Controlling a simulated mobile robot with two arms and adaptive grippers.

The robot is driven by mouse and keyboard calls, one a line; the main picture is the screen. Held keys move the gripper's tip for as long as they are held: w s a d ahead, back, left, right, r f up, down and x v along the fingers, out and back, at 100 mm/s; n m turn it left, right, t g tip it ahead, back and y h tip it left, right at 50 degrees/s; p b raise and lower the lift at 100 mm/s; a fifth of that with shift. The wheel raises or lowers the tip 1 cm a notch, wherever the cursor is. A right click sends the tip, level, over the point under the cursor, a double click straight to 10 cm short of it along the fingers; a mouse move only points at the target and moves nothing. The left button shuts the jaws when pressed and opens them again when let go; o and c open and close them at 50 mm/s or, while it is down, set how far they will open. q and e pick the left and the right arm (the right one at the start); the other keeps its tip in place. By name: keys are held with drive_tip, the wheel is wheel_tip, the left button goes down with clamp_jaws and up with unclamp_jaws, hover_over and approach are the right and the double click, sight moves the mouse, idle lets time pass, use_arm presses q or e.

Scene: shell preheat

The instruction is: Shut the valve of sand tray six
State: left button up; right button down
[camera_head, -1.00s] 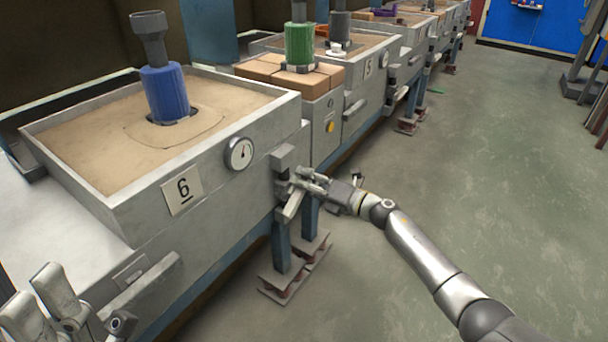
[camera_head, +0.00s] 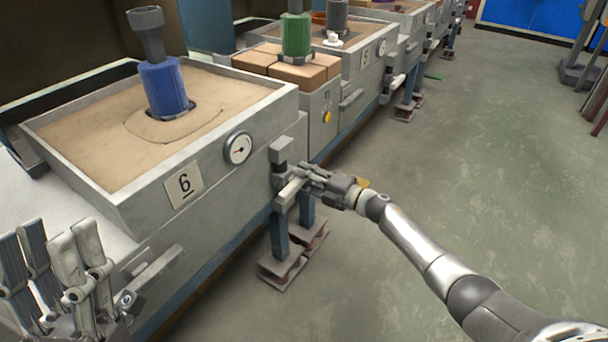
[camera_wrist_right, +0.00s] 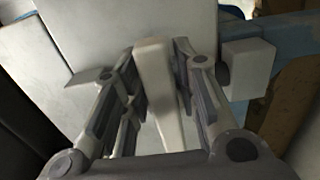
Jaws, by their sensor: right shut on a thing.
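Sand tray six (camera_head: 215,176), a grey metal tray of sand marked with a "6" plate (camera_head: 183,184), stands at the left in the head view. Its valve (camera_head: 278,153) is at the tray's right front corner, with a pale lever handle (camera_head: 289,191) lying slantwise, close to level. My right gripper (camera_head: 312,178) is shut on this handle. In the right wrist view the pale handle (camera_wrist_right: 157,80) runs between the right gripper's (camera_wrist_right: 155,62) two fingers. A round gauge (camera_head: 238,148) on the tray front has its needle toward the left. My left gripper (camera_head: 50,242) is open and empty at lower left.
A blue cylinder (camera_head: 165,90) stands in tray six's sand. Behind are bricks with a green cylinder (camera_head: 296,38) and tray five (camera_head: 382,47). Support feet (camera_head: 285,262) stand below the valve. The floor (camera_head: 460,160) at the right is clear.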

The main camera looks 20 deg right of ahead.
drive_tip(key=shift+f, duration=0.1)
drive_tip(key=c, duration=1.3)
unclamp_jaws()
drive_tip(key=v, duration=1.2)
drive_tip(key=shift+d, duration=0.1)
